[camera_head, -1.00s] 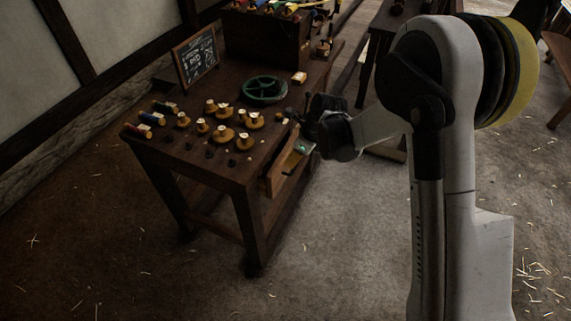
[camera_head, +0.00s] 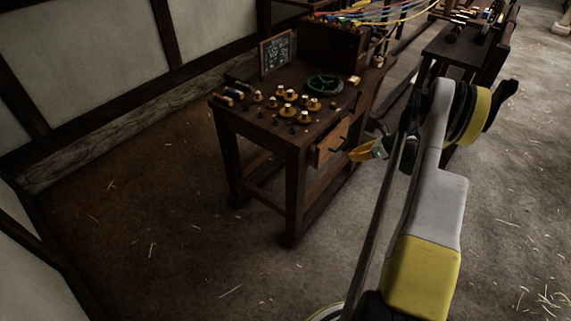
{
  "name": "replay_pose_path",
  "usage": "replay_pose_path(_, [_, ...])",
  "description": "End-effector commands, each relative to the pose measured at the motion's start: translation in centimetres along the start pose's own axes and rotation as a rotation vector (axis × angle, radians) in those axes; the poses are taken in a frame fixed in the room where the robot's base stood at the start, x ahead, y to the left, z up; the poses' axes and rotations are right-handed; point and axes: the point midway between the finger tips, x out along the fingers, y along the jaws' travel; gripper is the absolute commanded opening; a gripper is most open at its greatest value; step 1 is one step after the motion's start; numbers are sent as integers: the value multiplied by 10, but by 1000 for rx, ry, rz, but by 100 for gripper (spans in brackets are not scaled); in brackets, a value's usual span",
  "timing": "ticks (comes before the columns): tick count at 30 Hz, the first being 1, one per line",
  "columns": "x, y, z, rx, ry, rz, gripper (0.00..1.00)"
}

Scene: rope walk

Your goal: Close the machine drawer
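The machine drawer (camera_head: 324,151) is in the right-hand side of the dark wooden machine table (camera_head: 262,122). Its light brown front with a dark handle faces right. It looks at most a little out from the table; the exact gap is too small to tell. My gripper (camera_head: 366,150), with yellow parts showing, is just right of the drawer front and seems apart from it. My arm rises from the lower right. The gripper's fingers are small and dark, so their opening is unclear.
On the table are several wooden bobbins (camera_head: 290,95), a green wheel (camera_head: 324,84), a small chalkboard (camera_head: 276,52) and a dark box (camera_head: 333,42) with coloured strands. Another dark table (camera_head: 449,45) stands behind at right. The floor in front is clear apart from straw.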

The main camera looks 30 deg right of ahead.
Motion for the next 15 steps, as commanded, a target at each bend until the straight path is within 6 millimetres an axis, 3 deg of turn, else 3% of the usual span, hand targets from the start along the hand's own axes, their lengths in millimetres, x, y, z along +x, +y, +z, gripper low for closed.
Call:
replay_pose_path(2, [-8,-8,-10,12,-9,-14,0])
replay_pose_path(5, [-3,-10,-13,13,-11,-17,0])
replay_pose_path(15, [64,-10,-13,10,-10,-14,0])
